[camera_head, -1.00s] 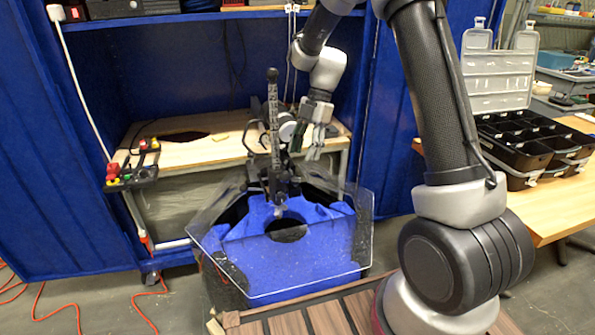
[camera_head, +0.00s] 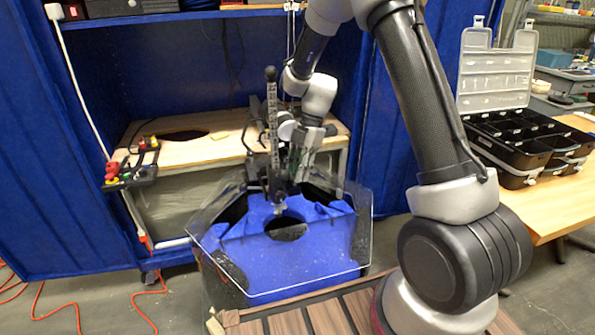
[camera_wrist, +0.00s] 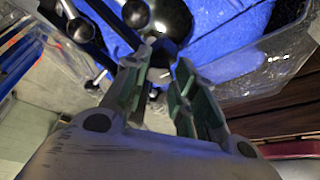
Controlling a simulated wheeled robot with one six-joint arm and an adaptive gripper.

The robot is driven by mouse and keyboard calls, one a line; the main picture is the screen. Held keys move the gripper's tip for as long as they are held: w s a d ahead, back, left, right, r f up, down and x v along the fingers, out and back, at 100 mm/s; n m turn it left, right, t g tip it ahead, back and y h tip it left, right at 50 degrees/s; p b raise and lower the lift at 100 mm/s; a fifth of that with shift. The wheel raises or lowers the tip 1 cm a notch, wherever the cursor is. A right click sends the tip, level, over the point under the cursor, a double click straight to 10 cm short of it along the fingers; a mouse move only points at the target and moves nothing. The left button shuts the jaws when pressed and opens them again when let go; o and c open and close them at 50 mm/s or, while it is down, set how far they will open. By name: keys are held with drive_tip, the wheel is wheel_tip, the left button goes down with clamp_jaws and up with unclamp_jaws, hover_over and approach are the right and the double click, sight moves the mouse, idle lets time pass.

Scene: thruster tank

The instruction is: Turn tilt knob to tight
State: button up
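The thruster tank (camera_head: 210,238) is a clear-walled, many-sided tank with a bright blue inside and a dark round opening. A dark upright post (camera_head: 273,125) with a black ball on top stands over it on a black mount. My gripper (camera_head: 298,178) points down beside the right of this mount. In the wrist view my gripper (camera_wrist: 166,62) has its two green-lined fingers apart. A small pale knob-like part (camera_wrist: 158,75) shows in the gap between them, with dark metal around it. I cannot tell whether the fingers touch it, or surely that it is the tilt knob.
Black ball-ended handles (camera_wrist: 136,13) lie close past the left finger. A wooden bench (camera_head: 190,152) stands behind the tank, with a control box (camera_head: 130,178) at its left. A black organizer case (camera_head: 520,150) sits on the right table. Orange cable lies on the left floor.

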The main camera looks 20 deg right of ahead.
drive_tip(key=shift+c, duration=0.9)
drive_tip(key=shift+m, duration=0.3)
drive_tip(key=m, duration=0.1)
drive_tip(key=m+t, duration=0.1)
drive_tip(key=m, duration=0.2)
drive_tip(key=shift+s+d+t+y, duration=0.1)
drive_tip(key=shift+s+t+y, duration=0.15)
drive_tip(key=shift+t+y, duration=0.15)
drive_tip(key=m, duration=0.2)
drive_tip(key=m+t, duration=0.1)
drive_tip(key=m, duration=0.1)
drive_tip(key=m+t, duration=0.1)
drive_tip(key=shift+s+m, duration=0.25)
drive_tip(key=shift+m, duration=0.15)
drive_tip(key=o, duration=1)
drive_tip(key=shift+o, duration=0.2)
